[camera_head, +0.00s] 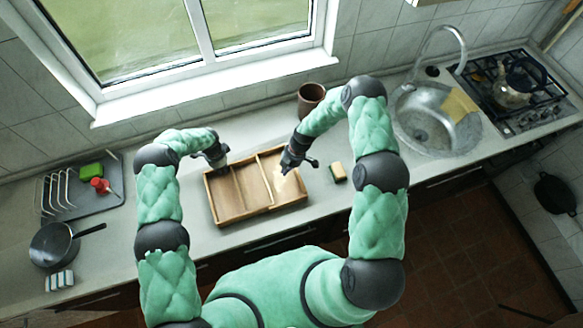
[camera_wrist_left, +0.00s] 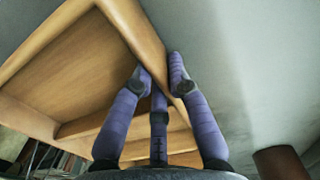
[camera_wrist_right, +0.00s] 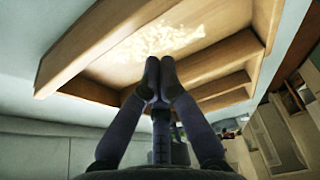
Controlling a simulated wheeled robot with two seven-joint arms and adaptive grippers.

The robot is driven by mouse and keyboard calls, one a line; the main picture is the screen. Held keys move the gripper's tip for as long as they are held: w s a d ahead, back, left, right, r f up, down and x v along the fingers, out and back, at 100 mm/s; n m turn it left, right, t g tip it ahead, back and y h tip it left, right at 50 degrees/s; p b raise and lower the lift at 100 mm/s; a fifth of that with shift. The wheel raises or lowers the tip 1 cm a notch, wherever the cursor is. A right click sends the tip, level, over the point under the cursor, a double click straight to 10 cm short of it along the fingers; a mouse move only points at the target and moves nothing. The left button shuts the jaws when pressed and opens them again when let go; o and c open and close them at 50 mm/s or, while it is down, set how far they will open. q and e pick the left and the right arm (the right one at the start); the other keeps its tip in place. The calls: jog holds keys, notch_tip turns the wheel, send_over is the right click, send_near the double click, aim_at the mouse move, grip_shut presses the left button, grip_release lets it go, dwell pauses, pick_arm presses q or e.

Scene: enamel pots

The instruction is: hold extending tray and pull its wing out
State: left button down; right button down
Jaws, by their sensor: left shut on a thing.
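The wooden extending tray (camera_head: 234,213) lies on the counter, with low walls and several compartments. Its right section, likely the wing (camera_head: 296,197), has a pale patch on its floor. My left gripper (camera_head: 219,158) is at the tray's back left. In the left wrist view its fingers (camera_wrist_left: 161,78) straddle the tray's rim (camera_wrist_left: 133,22) and are shut on it. My right gripper (camera_head: 288,166) is over the right section's back part. In the right wrist view its fingertips (camera_wrist_right: 160,72) are together beside a wooden wall (camera_wrist_right: 215,62); whether they touch it is unclear.
A brown cup (camera_head: 311,95) stands behind the tray, and a sponge (camera_head: 338,172) lies to its right. A dish rack (camera_head: 62,195) and a black pan (camera_head: 52,245) are at the left. The sink (camera_head: 420,125) and stove are at the right. Counter beside the tray is mostly clear.

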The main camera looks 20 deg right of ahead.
jog(key=v, duration=0.9)
jog(key=shift+a+r, duration=0.25)
jog(key=shift+r, duration=0.25)
pick_arm(q)
jog(key=c, duration=1.3)
grip_release()
